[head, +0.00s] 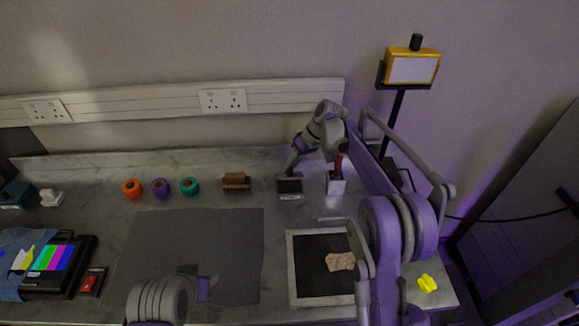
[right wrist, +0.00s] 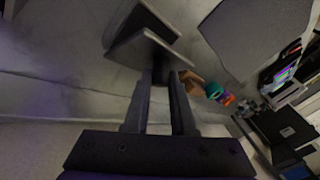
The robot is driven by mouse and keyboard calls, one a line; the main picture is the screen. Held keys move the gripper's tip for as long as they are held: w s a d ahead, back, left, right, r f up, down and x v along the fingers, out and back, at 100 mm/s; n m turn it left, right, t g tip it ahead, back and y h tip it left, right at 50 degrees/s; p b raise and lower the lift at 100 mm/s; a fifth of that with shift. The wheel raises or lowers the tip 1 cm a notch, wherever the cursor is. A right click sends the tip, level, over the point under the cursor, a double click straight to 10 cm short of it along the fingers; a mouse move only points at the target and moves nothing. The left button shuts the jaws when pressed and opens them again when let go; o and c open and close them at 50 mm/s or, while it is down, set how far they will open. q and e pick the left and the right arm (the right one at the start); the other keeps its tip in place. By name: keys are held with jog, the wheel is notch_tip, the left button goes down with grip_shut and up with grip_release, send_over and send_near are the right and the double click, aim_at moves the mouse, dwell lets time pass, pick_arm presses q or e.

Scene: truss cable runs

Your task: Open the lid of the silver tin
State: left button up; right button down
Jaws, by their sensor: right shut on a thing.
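The silver tin (head: 290,196) stands toward the back of the bench, with a dark face inside a pale rim. In the right wrist view the tin (right wrist: 148,46) shows as a grey plate beside a darker face. How far its lid is open I cannot tell. My right gripper (head: 293,168) is at the back edge of the tin. In the right wrist view its fingers (right wrist: 161,76) are close together at the grey plate, shut on the tin's lid. My left gripper (head: 205,284) is low over the dark mat, and its jaws are unclear.
A white block with a red handle (head: 336,184) stands close right of the tin. A brown block (head: 236,181) and several tape rolls (head: 189,187) lie to the left. A framed dark tray (head: 304,302) is in front. The grey mat (head: 190,240) is mostly clear.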

jog(key=c, duration=0.7)
grip_release()
jog(key=shift+c, duration=0.2)
jog(key=shift+d+r, duration=0.1)
jog(key=v, duration=1)
jog(key=shift+d+r, duration=0.15)
jog(key=shift+r, duration=0.1)
